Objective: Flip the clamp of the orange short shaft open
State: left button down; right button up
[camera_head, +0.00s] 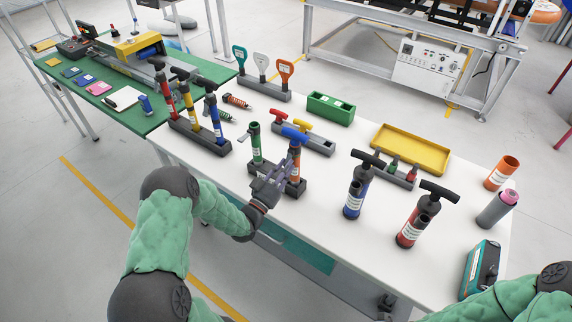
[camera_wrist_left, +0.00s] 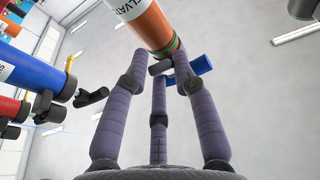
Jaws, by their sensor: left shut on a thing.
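The blue piece (camera_wrist_left: 201,65) lies just beyond. My left gripper (camera_head: 279,178) is beside the shaft's upper part; its fingers are shut on the clamp at the collar. The fingers partly hide the clamp. Dark parts of my right gripper (camera_head: 386,304) show by the table's front edge; its fingers are unclear.
A green shaft (camera_head: 256,146) stands just left in the same block. Red, yellow and blue pumps stand in a rack (camera_head: 200,138) farther left. A blue pump (camera_head: 355,193) and a red pump (camera_head: 412,226) stand to the right. A yellow tray (camera_head: 410,149) lies behind.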

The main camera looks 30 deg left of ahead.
pick_arm(q)
jog(key=r+g+p, duration=0.1)
jog(key=g+p, duration=0.3)
jog(key=p, duration=0.2)
jog(key=s+r+g+p, duration=0.1)
jog(key=r+g+p, duration=0.1)
jog(key=g+p, duration=0.2)
jog(key=r+g+y+p, duration=0.1)
jog(key=r+g+p, duration=0.1)
jog(key=g+p, duration=0.2)
jog(key=shift+s+g+p, duration=0.35)
jog(key=shift+g+p, duration=0.05)
jog(key=shift+p, duration=1.4)
jog(key=c, duration=1.1)
grip_release()
jog(key=v, duration=1.2)
